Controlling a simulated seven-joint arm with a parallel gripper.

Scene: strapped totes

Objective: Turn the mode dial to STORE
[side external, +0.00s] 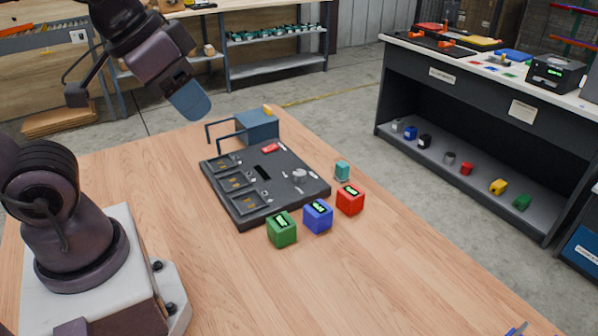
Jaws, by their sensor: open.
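A dark control panel (238,209) lies flat on the wooden table. The mode dial (299,175) looks like a round light-grey knob on the panel's right part, with small white labels around it. The labels are too small to read, so I cannot tell which mode the dial points to. My gripper (189,98), with a blue-grey tip, is open and empty. It hangs above the table, up and left of the panel, well apart from the dial. Its finger gap is hard to see from this side.
Green (282,231), blue (318,217) and red (350,201) cubes stand along the panel's near right side. A small teal block (342,171) is beyond them. A blue-grey box (258,127) with a dark wire frame (226,131) stands behind the panel. The front table is mostly clear.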

